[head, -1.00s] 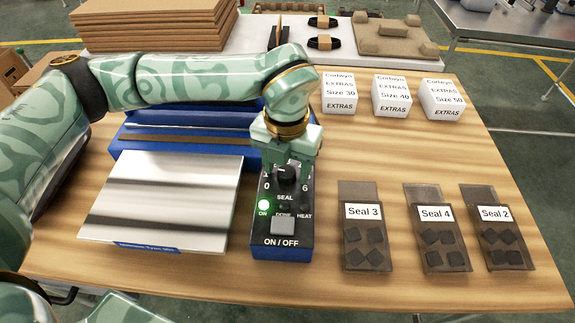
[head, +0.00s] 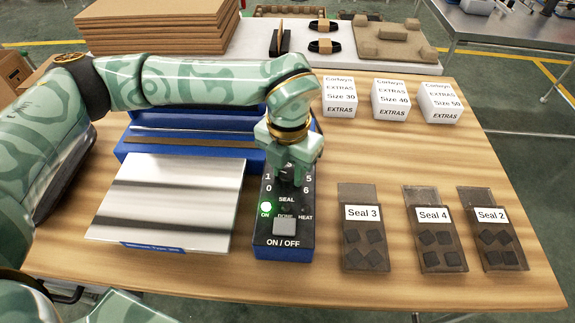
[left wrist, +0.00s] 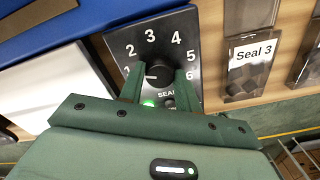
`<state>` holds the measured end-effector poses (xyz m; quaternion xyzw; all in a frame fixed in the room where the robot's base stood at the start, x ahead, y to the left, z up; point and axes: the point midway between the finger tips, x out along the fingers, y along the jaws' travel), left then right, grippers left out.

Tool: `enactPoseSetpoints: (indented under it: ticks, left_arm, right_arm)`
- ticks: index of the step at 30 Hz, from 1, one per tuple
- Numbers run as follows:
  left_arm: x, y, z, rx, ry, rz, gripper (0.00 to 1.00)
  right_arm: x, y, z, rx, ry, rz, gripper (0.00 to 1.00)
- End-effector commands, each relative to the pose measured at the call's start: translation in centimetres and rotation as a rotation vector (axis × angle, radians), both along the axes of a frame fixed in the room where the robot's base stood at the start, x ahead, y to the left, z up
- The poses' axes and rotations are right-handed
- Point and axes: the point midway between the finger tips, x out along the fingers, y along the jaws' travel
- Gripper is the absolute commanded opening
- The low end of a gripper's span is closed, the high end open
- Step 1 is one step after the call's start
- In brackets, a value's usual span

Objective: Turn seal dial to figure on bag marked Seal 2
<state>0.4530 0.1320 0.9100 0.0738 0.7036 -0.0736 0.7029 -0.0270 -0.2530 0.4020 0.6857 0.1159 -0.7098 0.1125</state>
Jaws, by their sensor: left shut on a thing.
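The black seal dial (left wrist: 158,77) is on the control panel (head: 299,238) of a blue sealer. In the left wrist view its white mark points left, close to the figure 1. My left gripper (head: 292,178) is over the panel, pointing down, its fingers shut on both sides of the dial; it also shows in the left wrist view (left wrist: 158,88). The hand mostly hides the dial in the head view. The Seal 2 bag (head: 493,258) lies at the right end of three labelled bags. My right gripper is not in view.
The Seal 3 bag (head: 365,261) and Seal 4 bag (head: 437,262) lie between the panel and the Seal 2 bag. Three white boxes, one the Size 40 box (head: 390,100), stand behind. The ON light (head: 266,208) glows green above the ON / OFF switch (head: 284,228).

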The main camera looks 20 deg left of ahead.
Motion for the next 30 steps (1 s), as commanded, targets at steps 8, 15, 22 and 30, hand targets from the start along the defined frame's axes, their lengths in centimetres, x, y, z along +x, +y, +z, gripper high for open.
enactPoseSetpoints:
  ticks: [8, 15, 22, 30]
  left_arm:
    - [0.0, 0.0, 0.5, 0.001, -0.004, -0.219, 0.10]
    - [0.1, 0.0, 0.4, 0.001, -0.004, -0.381, 0.10]
    - [0.1, 0.0, 0.3, 0.000, -0.004, -0.477, 0.10]
    - [0.1, 0.0, 0.2, 0.000, -0.004, -0.514, 0.10]
  right_arm:
    - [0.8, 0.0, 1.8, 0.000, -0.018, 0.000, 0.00]
    - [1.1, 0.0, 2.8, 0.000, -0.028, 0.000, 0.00]
    - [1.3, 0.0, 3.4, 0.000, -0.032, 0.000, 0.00]
    - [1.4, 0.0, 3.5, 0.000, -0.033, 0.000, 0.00]
